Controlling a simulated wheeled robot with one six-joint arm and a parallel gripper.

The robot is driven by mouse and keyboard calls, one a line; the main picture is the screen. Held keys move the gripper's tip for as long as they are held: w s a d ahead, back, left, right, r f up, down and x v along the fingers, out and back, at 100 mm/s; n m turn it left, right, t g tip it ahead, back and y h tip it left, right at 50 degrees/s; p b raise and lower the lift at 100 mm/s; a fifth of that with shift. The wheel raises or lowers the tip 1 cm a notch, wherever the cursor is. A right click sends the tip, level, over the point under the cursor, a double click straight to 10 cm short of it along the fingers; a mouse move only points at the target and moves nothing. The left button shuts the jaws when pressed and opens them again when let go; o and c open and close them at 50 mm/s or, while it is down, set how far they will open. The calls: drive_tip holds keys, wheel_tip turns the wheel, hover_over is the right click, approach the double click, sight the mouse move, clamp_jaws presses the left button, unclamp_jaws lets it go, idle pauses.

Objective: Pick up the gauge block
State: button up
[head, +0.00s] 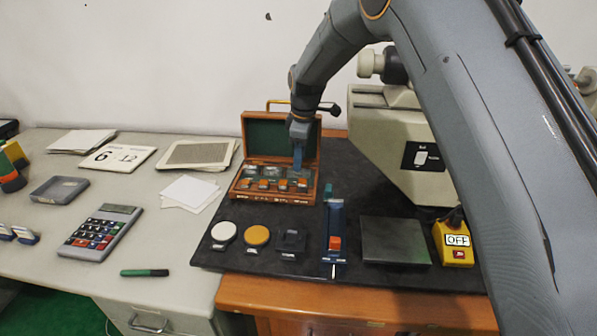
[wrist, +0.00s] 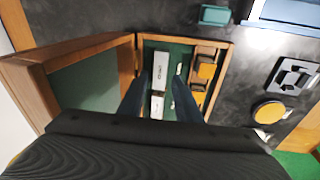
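Silver gauge blocks lie in a wooden case (head: 276,198) with a green lining and its lid open. In the wrist view one marked block (wrist: 162,68) lies between my fingertips, and a second block (wrist: 157,105) lies nearer the camera. My gripper (head: 298,164) points down into the case with its blue fingers. In the wrist view my gripper (wrist: 161,78) is open, with a finger on either side of the blocks. Gaps show between fingers and block. I cannot tell how far the tips are above it.
Orange pieces (wrist: 206,71) fill the case's front row. The raised lid (head: 269,130) stands behind. On the dark mat (head: 215,258) are white and yellow discs, a blue stand (head: 335,225), a flat grey plate (head: 394,241) and a yellow switch box (head: 453,240). A large beige machine (head: 375,140) stands right of the case.

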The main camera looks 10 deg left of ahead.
drive_tip(key=shift+w+a+f+p, duration=0.15)
drive_tip(key=shift+f+p, duration=0.2)
drive_tip(key=shift+f, duration=0.6)
drive_tip(key=shift+w+d+f+p, duration=0.1)
drive_tip(key=shift+f+p, duration=0.2)
drive_tip(key=shift+f, duration=0.65)
drive_tip(key=shift+c, duration=0.5)
clamp_jaws()
drive_tip(key=shift+r, duration=0.15)
